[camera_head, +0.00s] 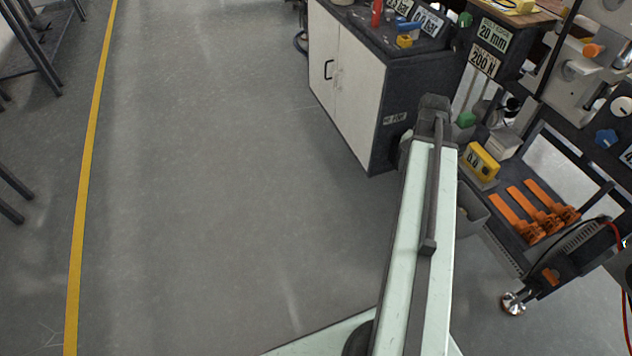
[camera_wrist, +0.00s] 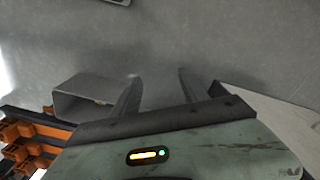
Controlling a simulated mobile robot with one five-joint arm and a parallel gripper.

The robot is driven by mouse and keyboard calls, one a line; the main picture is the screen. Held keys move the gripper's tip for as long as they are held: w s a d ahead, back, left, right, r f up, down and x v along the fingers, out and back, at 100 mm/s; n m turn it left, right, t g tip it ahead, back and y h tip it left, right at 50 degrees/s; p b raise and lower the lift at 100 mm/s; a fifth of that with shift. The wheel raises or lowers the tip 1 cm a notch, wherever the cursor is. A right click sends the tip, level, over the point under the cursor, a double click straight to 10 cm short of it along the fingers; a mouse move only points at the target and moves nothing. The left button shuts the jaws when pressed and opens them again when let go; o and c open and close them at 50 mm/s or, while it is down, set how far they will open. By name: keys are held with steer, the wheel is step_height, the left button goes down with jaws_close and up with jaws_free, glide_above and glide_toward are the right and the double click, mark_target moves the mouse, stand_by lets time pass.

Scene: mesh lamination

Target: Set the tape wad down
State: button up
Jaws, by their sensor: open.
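My gripper (camera_wrist: 157,84) is open in the wrist view, with nothing between its two dark fingers and bare grey floor beyond them. A grey open-topped bin (camera_wrist: 75,112) is just left of the left finger. A small pale, yellowish bit (camera_wrist: 103,102) shows at the bin; it may be the tape wad, but it is too small to tell. In the head view the bin (camera_head: 478,222) hangs beside the machine, partly hidden by my arm. My gripper is hidden there.
The machine's lower shelf holds several orange clamps (camera_head: 530,213) and a yellow gauge (camera_head: 482,160). A dark-topped cabinet with white doors (camera_head: 345,85) stands behind my arm. The grey floor (camera_head: 220,190) is clear left of it, up to a yellow line (camera_head: 88,150).

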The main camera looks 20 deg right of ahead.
steer(key=w+a+n, duration=0.2)
steer(key=a+n, duration=0.2)
steer(key=a, duration=0.8)
steer(key=w+a+n, duration=0.3)
steer(key=a+n, duration=0.1)
steer(key=a, duration=0.8)
steer(key=w+a+n, duration=0.3)
steer(key=a+n, duration=0.1)
steer(key=a, duration=0.8)
steer(key=shift+w+a, duration=0.2)
steer(key=shift+a, duration=0.05)
